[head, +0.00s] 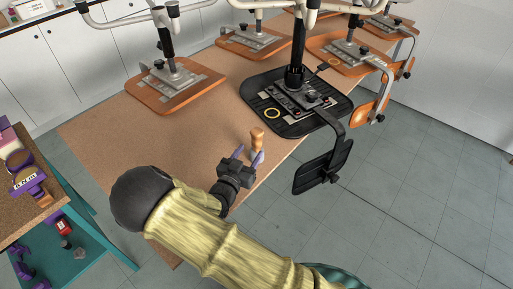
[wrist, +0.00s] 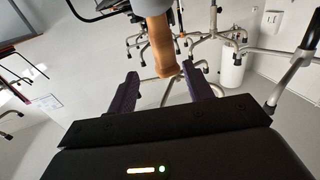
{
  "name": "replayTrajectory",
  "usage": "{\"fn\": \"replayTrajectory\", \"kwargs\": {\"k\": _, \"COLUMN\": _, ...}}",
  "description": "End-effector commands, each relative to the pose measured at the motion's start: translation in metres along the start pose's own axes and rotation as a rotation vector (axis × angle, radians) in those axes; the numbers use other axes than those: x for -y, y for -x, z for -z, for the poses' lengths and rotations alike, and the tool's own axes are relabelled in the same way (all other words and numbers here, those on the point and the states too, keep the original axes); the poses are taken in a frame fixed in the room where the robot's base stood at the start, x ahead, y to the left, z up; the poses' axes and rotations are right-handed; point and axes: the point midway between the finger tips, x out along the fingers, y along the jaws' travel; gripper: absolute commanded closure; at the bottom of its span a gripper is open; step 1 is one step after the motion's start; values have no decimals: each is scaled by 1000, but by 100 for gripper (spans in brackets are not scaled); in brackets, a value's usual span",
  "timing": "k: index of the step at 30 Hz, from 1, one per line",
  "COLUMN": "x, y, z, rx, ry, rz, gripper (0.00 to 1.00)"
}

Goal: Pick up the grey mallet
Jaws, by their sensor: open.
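The grey mallet (head: 257,134) stands on its head on the brown table, with its tan wooden handle pointing up. Its grey head is mostly hidden behind my fingers in the head view. My gripper (head: 248,155) is open, with its purple fingers spread low over the table close to the mallet. In the wrist view the handle (wrist: 162,45) lines up with the gap between the fingers of my gripper (wrist: 160,70). Part of the grey head shows at the top edge there. I cannot tell whether the handle is between the fingertips or just beyond them.
The brown table (head: 110,128) carries upturned chairs with orange seats (head: 176,90) and a black seat (head: 262,90) behind the mallet. A black backrest (head: 323,168) hangs past the table's right edge. A teal-framed bench (head: 85,215) stands at left. The tabletop left of the mallet is clear.

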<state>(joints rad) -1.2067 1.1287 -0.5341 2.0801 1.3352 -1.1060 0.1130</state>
Motion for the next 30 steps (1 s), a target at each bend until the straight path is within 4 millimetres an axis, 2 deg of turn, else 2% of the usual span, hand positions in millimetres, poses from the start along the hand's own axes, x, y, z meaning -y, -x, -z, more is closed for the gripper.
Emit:
{"fn": "replayTrajectory", "kwargs": {"k": 3, "x": 0, "y": -19, "z": 1, "rx": 0, "ry": 0, "rz": -2, "gripper": 49}}
{"fn": "replayTrajectory", "kwargs": {"k": 6, "x": 0, "y": -27, "z": 0, "rx": 0, "ry": 0, "rz": 0, "gripper": 49}}
{"fn": "replayTrajectory", "kwargs": {"k": 19, "x": 1, "y": -35, "z": 0, "rx": 1, "ry": 0, "rz": 0, "gripper": 49}}
{"fn": "replayTrajectory", "kwargs": {"k": 27, "x": 7, "y": -72, "z": -2, "rx": -1, "ry": 0, "rz": 0, "gripper": 49}}
{"fn": "replayTrajectory", "kwargs": {"k": 30, "x": 7, "y": -80, "z": -3, "rx": 1, "ry": 0, "rz": 0, "gripper": 49}}
